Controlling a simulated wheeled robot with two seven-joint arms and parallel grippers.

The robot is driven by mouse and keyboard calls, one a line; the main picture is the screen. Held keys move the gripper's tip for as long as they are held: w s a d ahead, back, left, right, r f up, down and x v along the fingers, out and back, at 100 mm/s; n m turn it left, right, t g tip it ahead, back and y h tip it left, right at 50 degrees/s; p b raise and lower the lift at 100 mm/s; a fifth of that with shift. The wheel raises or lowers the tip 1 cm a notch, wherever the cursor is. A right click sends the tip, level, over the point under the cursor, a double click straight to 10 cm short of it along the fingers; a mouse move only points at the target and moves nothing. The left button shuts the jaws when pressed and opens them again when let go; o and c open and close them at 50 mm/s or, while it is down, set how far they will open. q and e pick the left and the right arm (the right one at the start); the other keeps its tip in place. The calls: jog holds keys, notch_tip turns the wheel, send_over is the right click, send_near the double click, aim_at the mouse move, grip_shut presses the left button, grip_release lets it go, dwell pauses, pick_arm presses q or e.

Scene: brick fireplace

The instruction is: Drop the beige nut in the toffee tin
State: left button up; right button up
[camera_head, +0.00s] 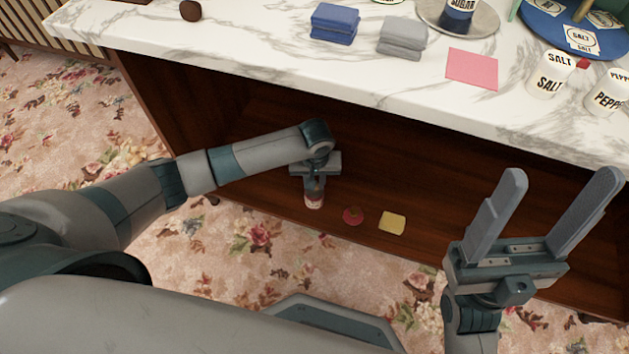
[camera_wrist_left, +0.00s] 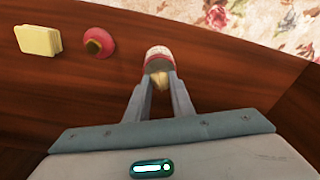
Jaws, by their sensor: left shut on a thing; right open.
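My left gripper (camera_head: 315,184) is low over the wooden shelf under the counter. In the left wrist view its fingers are shut on a small beige nut (camera_wrist_left: 160,79). A small red and white tin (camera_wrist_left: 158,54) is right at the fingertips, with the nut in front of or over its opening; I cannot tell whether the nut is inside the rim. The tin also shows in the head view (camera_head: 313,201) just below the gripper, its label too small to read. My right gripper (camera_head: 555,185) is open and empty, in front of the counter at the right.
On the shelf beside the tin are a round red object (camera_head: 352,216) and a yellow block (camera_head: 392,222). The marble counter (camera_head: 270,55) overhangs above, with folded blue cloths (camera_head: 335,24), grey cloths (camera_head: 403,36), a pink sheet (camera_head: 471,69) and a salt canister (camera_head: 549,74).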

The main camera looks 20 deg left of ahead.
pick_arm(q)
jog(key=shift+p, duration=1.2)
dwell(1.1)
jog(key=o, duration=1.1)
